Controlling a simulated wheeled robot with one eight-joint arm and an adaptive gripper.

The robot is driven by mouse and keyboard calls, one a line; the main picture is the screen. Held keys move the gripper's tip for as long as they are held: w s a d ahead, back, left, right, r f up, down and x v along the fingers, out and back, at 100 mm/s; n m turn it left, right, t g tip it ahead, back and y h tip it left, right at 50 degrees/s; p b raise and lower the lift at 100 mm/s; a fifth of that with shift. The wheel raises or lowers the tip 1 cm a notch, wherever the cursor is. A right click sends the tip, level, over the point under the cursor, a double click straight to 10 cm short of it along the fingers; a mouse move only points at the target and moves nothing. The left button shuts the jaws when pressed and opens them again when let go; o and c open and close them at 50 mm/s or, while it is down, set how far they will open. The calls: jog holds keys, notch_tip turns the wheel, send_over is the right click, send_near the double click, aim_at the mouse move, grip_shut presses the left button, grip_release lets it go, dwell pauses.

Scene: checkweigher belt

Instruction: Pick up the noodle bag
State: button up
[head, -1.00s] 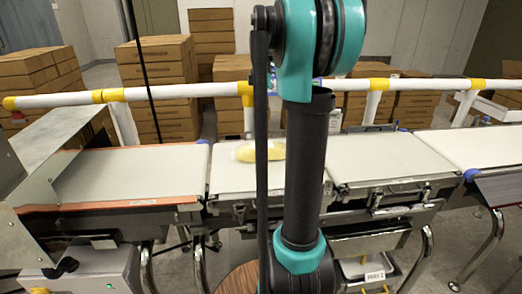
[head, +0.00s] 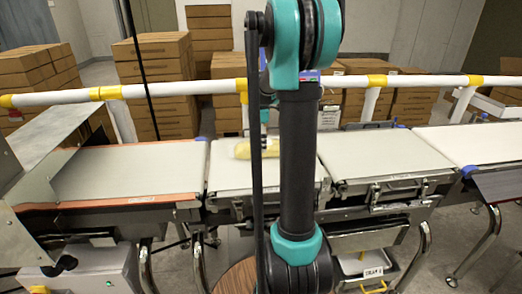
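The noodle bag (head: 243,149), pale yellow and white, lies on the middle belt section (head: 230,175) in the head view. My arm crosses in front and hides part of it. A small dark part of my gripper (head: 268,139) shows in the gap between my arm's links, at the bag in the picture. The fingers are mostly hidden, so I cannot tell whether they are open or touch the bag.
A white guard rail with yellow joints (head: 195,88) runs behind the belts. Left (head: 130,170) and right (head: 470,145) belt sections look empty. A metal hood (head: 60,140) stands at the left. Stacked brown cartons (head: 160,75) stand behind the rail.

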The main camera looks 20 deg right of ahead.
jog(key=shift+f, duration=1.4)
jog(key=shift+c, duration=0.5)
jog(key=c, duration=1.6)
